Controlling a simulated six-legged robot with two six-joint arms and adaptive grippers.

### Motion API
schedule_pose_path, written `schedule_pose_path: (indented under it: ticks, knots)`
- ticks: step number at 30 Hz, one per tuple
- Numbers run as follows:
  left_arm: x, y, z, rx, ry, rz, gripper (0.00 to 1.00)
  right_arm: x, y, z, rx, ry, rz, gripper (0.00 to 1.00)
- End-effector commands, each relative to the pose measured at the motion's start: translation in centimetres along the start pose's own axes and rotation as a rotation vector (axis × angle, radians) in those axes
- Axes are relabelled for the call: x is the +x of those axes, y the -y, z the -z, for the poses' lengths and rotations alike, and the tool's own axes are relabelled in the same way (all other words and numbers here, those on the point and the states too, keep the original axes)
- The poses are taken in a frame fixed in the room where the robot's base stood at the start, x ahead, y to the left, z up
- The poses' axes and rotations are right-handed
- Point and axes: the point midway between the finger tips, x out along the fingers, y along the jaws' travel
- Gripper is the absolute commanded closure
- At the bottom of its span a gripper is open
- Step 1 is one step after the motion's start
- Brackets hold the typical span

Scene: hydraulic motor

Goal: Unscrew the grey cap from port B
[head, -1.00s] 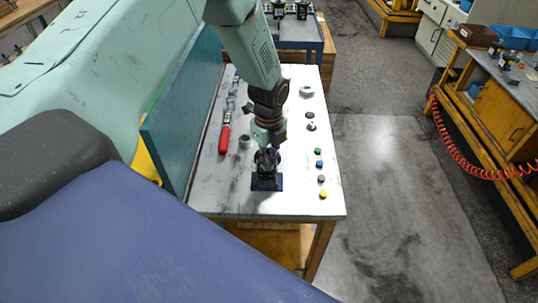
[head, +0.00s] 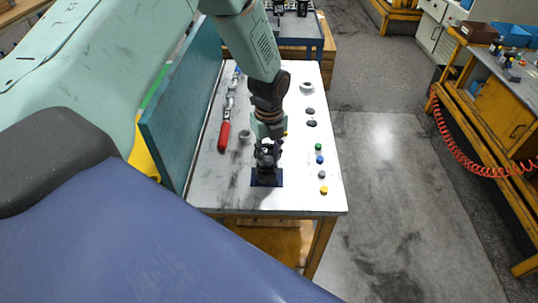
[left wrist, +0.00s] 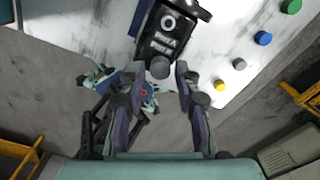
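The hydraulic motor (left wrist: 168,32) is a black block with white port lettering at the top of the left wrist view. A grey cap (left wrist: 160,67) sits on its near end, below the lettering. My left gripper (left wrist: 161,72) has one finger on each side of this cap, with a visible gap between the fingers and the cap. In the head view my left gripper (head: 267,152) is over the motor, which it mostly hides, above a dark blue base plate (head: 266,182). My right gripper is not in view.
Loose green (head: 318,147), blue (head: 320,160), grey (head: 322,174) and yellow (head: 324,190) caps lie along the right side of the white table (head: 230,190). A red-handled tool (head: 224,135) lies at the left, near a teal panel (head: 180,110).

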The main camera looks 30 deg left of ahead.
Motion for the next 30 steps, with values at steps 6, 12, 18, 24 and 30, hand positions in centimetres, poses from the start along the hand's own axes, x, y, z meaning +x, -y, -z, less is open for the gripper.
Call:
schedule_pose_path:
  ticks: [6, 12, 18, 24, 30]
  knots:
    - [0.2, 0.0, 0.0, 0.255, 0.000, 0.001, 0.68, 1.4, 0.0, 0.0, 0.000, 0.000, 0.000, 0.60]
    - [0.2, 0.0, 0.0, 0.486, -0.001, 0.001, 0.68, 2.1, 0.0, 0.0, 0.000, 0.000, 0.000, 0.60]
    - [0.1, 0.0, 0.0, 0.629, -0.001, 0.000, 0.68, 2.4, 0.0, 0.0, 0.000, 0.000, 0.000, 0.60]
    - [0.0, 0.0, 0.0, 0.639, -0.001, 0.000, 0.68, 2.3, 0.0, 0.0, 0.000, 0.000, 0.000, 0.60]
    - [0.0, 0.0, 0.0, 0.638, -0.001, 0.000, 0.68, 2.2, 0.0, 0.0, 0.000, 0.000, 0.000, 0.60]
